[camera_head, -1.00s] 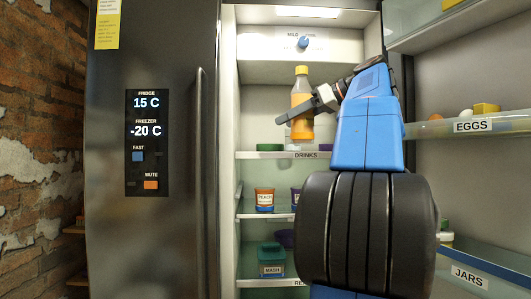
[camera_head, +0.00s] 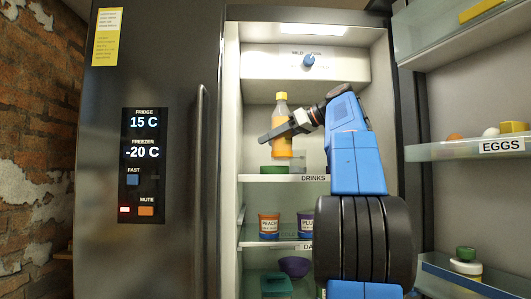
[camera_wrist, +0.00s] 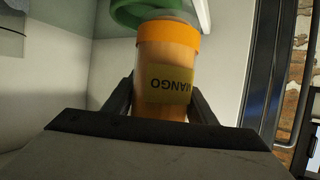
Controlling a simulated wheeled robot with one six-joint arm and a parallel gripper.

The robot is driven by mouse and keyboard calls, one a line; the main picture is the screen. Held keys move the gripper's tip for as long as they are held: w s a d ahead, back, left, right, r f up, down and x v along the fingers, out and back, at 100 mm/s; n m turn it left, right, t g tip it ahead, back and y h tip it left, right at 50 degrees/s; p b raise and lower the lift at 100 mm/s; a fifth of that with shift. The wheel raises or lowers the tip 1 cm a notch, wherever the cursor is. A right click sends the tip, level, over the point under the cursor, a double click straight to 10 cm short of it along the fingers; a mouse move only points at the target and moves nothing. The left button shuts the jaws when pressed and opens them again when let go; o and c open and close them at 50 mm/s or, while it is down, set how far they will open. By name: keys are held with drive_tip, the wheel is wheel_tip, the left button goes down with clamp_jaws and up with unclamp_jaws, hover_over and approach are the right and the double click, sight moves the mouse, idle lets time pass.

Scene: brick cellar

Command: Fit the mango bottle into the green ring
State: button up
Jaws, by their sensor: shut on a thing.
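The mango bottle (camera_head: 281,143), orange with a yellow cap, is upright in the fridge above the DRINKS shelf. My gripper (camera_head: 277,134) is shut on its middle from the right. In the wrist view the bottle (camera_wrist: 168,60) stands between both fingers, its MANGO label upside down. The green ring (camera_head: 268,169) lies on the DRINKS shelf, just below the bottle's base. In the wrist view the green ring (camera_wrist: 127,14) is close by the bottle's base end, partly hidden by it and cut by the frame. I cannot tell if they touch.
The DRINKS shelf (camera_head: 255,178) has its lip under the bottle. A peach pot (camera_head: 268,226) and a plum pot (camera_head: 306,224) stand on the shelf below. The open fridge door with the EGGS rack (camera_head: 460,149) is at the right.

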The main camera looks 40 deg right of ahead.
drive_tip(key=shift+w+d+f, duration=0.25)
drive_tip(key=shift+w+f, duration=0.35)
drive_tip(key=shift+w, duration=0.3)
drive_tip(key=shift+w+d+f, duration=0.2)
drive_tip(key=shift+w+f, duration=0.35)
drive_tip(key=shift+w, duration=0.35)
drive_tip(key=shift+w+d+f, duration=0.25)
drive_tip(key=shift+w+f, duration=0.35)
drive_tip(key=shift+w, duration=0.3)
drive_tip(key=shift+f, duration=0.1)
drive_tip(key=o, duration=1.6)
drive_tip(key=shift+o, duration=0.2)
drive_tip(key=v, duration=1.2)
drive_tip(key=shift+r, duration=0.2)
